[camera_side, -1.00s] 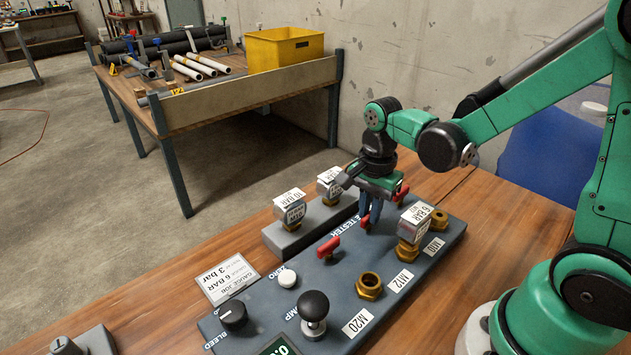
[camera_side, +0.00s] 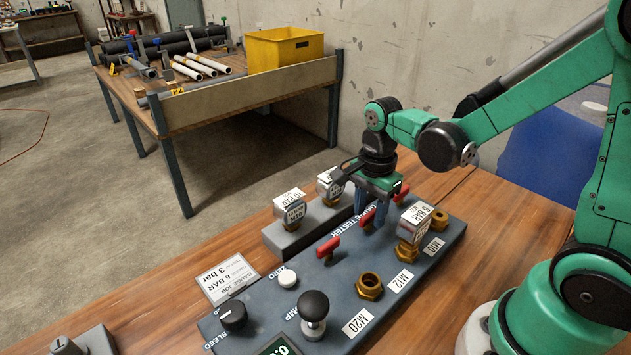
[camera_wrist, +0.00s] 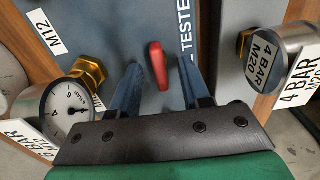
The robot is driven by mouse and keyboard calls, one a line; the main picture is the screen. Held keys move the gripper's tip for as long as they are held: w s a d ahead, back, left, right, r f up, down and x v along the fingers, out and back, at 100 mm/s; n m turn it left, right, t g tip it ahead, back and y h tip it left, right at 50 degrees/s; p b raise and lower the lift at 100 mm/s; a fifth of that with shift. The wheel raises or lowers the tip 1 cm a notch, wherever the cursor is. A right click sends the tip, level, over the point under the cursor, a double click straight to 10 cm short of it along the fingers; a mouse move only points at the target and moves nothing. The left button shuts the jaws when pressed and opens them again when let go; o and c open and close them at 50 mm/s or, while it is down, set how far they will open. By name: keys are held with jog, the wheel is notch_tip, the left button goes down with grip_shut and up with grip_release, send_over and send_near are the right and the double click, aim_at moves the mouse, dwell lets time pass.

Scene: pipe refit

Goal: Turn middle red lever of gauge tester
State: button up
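The gauge tester (camera_side: 330,280) is a long grey block with three red levers in a row. The middle red lever (camera_side: 367,218) stands at my gripper (camera_side: 370,216), partly hidden by the fingers in the side view. In the wrist view, the lever (camera_wrist: 158,65) shows between the two blue fingertips of my gripper (camera_wrist: 160,75), with a gap on each side. My gripper is open and points down over the tester. The near red lever (camera_side: 328,247) and far red lever (camera_side: 402,193) stand to either side along the row.
A 6 bar gauge (camera_side: 412,222) stands close to my gripper on a brass fitting. Two labelled gauges sit on a grey rack (camera_side: 310,225) behind the tester. An empty brass port (camera_side: 369,286), a black pump knob (camera_side: 313,306) and a bleed knob (camera_side: 233,314) are nearer.

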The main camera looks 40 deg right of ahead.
aim_at(370, 213)
jog(key=shift+r, duration=0.1)
jog(key=shift+r, duration=2.7)
jog(key=n, duration=0.1)
jog(key=n+t, duration=0.1)
jog(key=shift+s+a+r+n, duration=0.2)
jog(key=shift+a+r+n, duration=0.1)
jog(key=shift+r, duration=0.05)
jog(key=a+n+t, duration=0.1)
jog(key=n+t, duration=0.1)
jog(key=n, duration=0.3)
jog(key=s+a+r+n+t, duration=0.1)
jog(key=n+t, duration=0.1)
jog(key=n, duration=0.3)
jog(key=a+r+n+t, duration=0.1)
jog(key=n+t, duration=0.1)
jog(key=n, duration=0.3)
jog(key=shift+s+r+n, duration=0.2)
jog(key=shift+r+n, duration=0.05)
jog(key=shift+n, duration=0.05)
